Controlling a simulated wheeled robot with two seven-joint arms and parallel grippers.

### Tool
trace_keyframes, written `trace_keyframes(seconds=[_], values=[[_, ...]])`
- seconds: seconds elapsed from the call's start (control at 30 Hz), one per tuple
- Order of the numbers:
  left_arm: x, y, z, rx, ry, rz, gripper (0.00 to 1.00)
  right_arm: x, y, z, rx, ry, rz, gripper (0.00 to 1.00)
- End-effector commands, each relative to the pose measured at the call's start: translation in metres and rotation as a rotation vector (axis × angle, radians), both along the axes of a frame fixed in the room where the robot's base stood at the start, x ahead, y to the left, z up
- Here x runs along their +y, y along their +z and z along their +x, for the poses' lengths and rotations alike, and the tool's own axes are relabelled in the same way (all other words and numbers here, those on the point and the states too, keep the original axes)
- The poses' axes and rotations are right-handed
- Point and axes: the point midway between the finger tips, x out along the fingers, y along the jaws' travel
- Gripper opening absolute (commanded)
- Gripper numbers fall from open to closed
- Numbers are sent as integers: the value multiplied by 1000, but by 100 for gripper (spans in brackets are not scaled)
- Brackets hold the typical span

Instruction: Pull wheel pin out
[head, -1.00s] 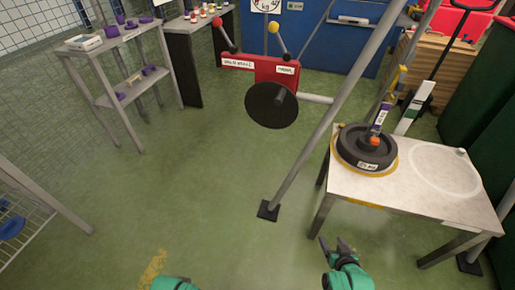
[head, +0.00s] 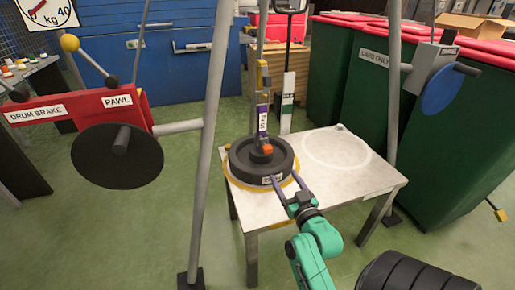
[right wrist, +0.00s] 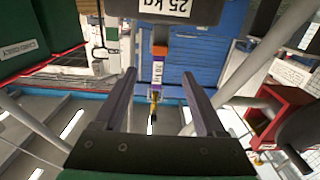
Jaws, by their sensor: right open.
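My right gripper (head: 287,183) is open and empty at the front edge of the black round weight (head: 248,172) on the white table. In the right wrist view its two dark fingers (right wrist: 159,80) stand apart, and the weight's "25 kg" label shows beyond and above them. An orange piece (head: 267,149) sits at the weight's centre, with a purple labelled strap and yellow hook (head: 263,75) above it. A blue disc (head: 449,90) with a dark handle is on a grey box at the right post. I cannot tell which part is the wheel pin. My left gripper is out of view.
The white table (head: 375,178) has a bare pale ring at its right. Grey posts (head: 207,150) stand beside it. A black drum (head: 105,165) on a red frame labelled drum brake and pawl is at left. Green bins (head: 440,160) stand at right.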

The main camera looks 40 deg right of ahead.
Motion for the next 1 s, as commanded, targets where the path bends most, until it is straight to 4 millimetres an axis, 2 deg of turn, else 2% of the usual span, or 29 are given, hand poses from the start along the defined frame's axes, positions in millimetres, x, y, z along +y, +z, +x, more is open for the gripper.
trace_keyframes(seconds=[0.13, 0.23, 0.5, 0.63, 0.8, 1.0], values=[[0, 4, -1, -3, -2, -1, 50, -4, 1, 13, -4, 0, 0, 72], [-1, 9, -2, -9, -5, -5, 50, -11, 0, 33, -5, 0, 0, 72], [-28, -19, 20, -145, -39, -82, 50, -34, -2, 100, -4, 1, 0, 72], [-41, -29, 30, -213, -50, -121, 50, -43, -2, 124, -2, 0, 0, 72], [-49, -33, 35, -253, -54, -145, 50, -48, -1, 137, 1, 0, 1, 72], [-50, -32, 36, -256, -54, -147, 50, -48, -1, 137, 1, 1, 1, 72]])
